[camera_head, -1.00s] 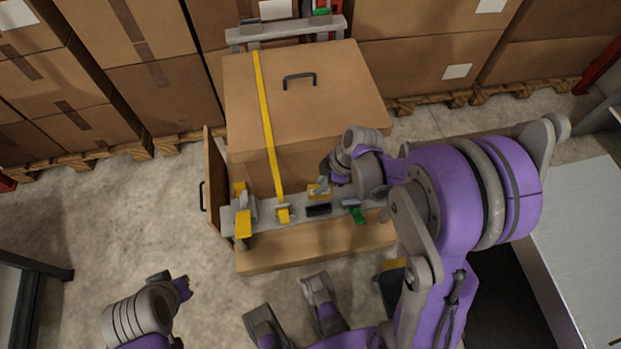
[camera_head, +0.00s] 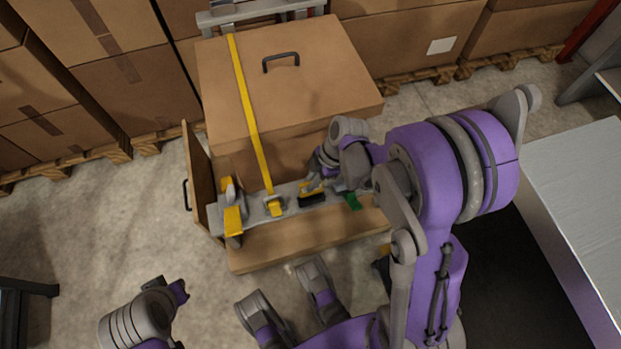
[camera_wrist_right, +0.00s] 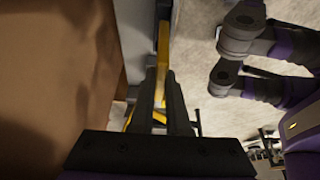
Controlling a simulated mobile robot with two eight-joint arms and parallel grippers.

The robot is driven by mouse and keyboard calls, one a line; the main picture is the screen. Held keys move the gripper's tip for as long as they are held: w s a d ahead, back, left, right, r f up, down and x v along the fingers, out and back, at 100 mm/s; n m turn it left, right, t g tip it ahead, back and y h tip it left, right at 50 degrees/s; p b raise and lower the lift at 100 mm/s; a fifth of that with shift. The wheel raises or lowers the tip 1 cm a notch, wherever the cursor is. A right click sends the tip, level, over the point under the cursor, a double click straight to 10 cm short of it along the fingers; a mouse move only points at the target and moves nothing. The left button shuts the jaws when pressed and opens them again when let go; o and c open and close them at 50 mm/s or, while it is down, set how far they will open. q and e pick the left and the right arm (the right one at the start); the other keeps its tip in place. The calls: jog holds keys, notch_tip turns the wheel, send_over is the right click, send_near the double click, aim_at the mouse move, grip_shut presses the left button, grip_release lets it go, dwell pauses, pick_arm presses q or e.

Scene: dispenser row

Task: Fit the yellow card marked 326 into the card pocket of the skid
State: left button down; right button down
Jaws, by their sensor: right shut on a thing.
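My right gripper (camera_head: 319,182) is shut on the yellow card (camera_head: 309,187). In the head view the card shows as a small yellow piece directly at the black card pocket (camera_head: 312,200) on the skid's grey front bar (camera_head: 290,198). I cannot tell whether its lower edge is inside the pocket. The number on the card cannot be read. In the right wrist view the gripper fingers (camera_wrist_right: 162,105) are close together, with yellow (camera_wrist_right: 161,68) between and beyond them; the pocket is not clear there. My left gripper (camera_head: 179,290) is at lower left, away from the skid, its fingers unclear.
A large carton (camera_head: 290,80) with a yellow strap (camera_head: 248,115) stands behind the bar. Left of the pocket are a yellow strap buckle (camera_head: 274,206) and a yellow lever (camera_head: 233,220). A green piece (camera_head: 352,201) is to the right. An open brown panel (camera_head: 200,180) stands at left.

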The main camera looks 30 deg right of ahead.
aim_at(308, 195)
jog(key=shift+f+b, duration=1.9)
jog(key=shift+f, duration=0.85)
jog(key=c, duration=0.8)
grip_release()
jog(key=shift+r, duration=0.1)
jog(key=p+v, duration=0.4)
jog(key=v, duration=0.6)
jog(key=shift+d+r, duration=0.15)
jog(key=shift+r, duration=0.2)
